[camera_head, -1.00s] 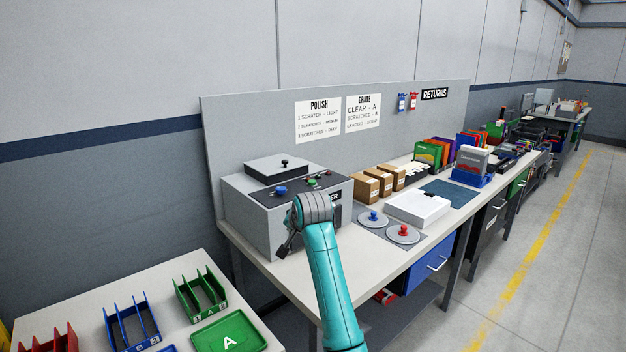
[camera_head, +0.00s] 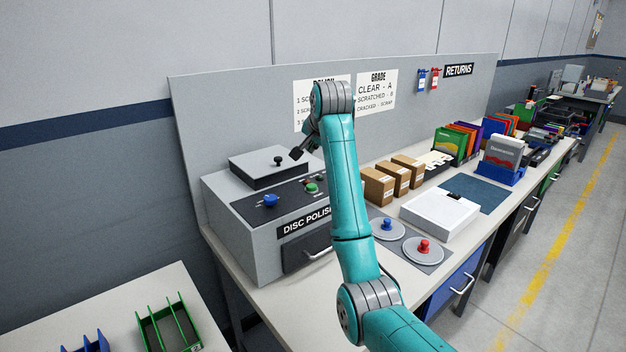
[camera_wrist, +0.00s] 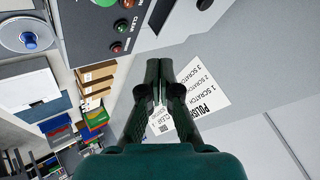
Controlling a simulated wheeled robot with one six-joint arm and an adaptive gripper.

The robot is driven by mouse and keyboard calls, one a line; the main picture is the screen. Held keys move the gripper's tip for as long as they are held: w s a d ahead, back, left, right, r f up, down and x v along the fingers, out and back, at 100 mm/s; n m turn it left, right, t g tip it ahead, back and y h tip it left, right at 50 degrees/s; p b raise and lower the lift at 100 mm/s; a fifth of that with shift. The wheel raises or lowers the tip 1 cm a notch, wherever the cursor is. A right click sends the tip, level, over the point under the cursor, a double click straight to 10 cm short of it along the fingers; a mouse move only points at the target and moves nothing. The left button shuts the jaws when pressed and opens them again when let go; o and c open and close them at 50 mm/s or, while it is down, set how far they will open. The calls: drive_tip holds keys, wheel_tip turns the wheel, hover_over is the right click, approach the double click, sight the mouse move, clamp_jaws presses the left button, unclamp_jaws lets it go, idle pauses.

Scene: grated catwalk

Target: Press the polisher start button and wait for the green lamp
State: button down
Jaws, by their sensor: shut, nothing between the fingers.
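The disc polisher (camera_head: 240,240) is a grey box at the left end of the bench, with a dark sloped control panel (camera_head: 246,211). The panel carries a blue knob (camera_head: 271,201) and a green button (camera_head: 311,187), with a small red spot beside the button. The wrist view shows a green round control (camera_wrist: 121,25) and a dark red one (camera_wrist: 116,47). I cannot tell whether a green lamp is lit. My gripper (camera_head: 297,154) is shut and empty, raised above the back of the panel, apart from it. Its dark fingers (camera_wrist: 172,82) also show in the wrist view.
A grey lid with a black knob (camera_head: 278,160) tops the polisher. Cardboard boxes (camera_head: 378,187), a white case (camera_head: 440,214) and two discs with blue (camera_head: 387,224) and red (camera_head: 423,246) knobs lie to the right. A grey back panel (camera_head: 220,110) stands close behind.

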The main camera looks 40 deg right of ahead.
sight(311, 184)
drive_tip(key=shift+d, duration=0.15)
drive_tip(key=shift+f, duration=4.4)
drive_tip(key=shift+f, duration=0.1)
drive_tip(key=shift+f, duration=0.35)
drive_tip(key=shift+f, duration=0.85)
drive_tip(key=shift+r, duration=1.3)
drive_tip(key=shift+r, duration=2.5)
